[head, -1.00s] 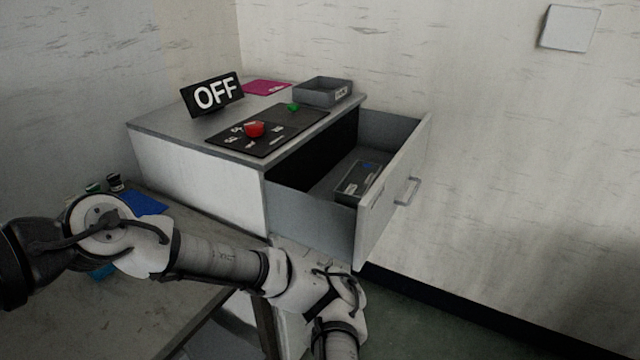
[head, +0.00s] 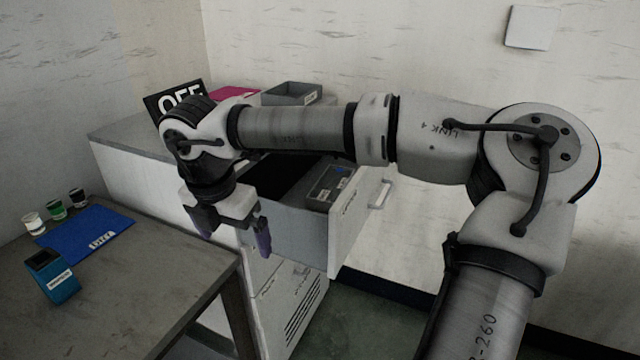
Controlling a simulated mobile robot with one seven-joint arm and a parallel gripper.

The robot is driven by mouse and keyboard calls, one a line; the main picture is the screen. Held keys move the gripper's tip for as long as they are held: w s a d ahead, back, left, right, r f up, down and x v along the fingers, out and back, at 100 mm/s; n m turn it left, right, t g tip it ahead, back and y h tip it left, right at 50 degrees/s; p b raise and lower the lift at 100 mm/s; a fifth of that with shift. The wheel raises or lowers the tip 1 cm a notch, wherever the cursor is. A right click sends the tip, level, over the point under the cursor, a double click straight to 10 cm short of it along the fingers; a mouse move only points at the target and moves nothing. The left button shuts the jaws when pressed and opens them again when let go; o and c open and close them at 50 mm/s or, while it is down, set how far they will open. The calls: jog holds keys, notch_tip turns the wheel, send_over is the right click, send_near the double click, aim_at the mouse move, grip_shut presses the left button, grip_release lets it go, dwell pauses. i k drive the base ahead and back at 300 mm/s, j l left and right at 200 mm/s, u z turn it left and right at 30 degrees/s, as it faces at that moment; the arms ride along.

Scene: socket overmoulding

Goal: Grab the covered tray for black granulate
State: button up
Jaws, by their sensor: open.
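A dark, box-shaped tray (head: 326,187) with a small pale label and a blue spot lies inside the open drawer (head: 290,232). It looks covered, but I cannot tell what is in it, and my arm hides part of the drawer around it. My gripper (head: 234,236) points downward with its fingers apart and nothing between them. It hangs in front of the cabinet, left of the drawer tray and apart from it.
An open grey tray (head: 291,94), a pink sheet (head: 235,93) and an OFF sign (head: 170,100) are on the cabinet top. The left table (head: 150,285) holds a blue mat (head: 85,233), several small cups and a blue box (head: 52,277).

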aim_at(327, 190)
jog(key=i+l, duration=0.25)
jog(key=i, duration=0.2)
jog(key=i+l, duration=0.25)
jog(key=i, duration=0.2)
jog(key=i+l, duration=0.2)
jog(key=i, duration=0.25)
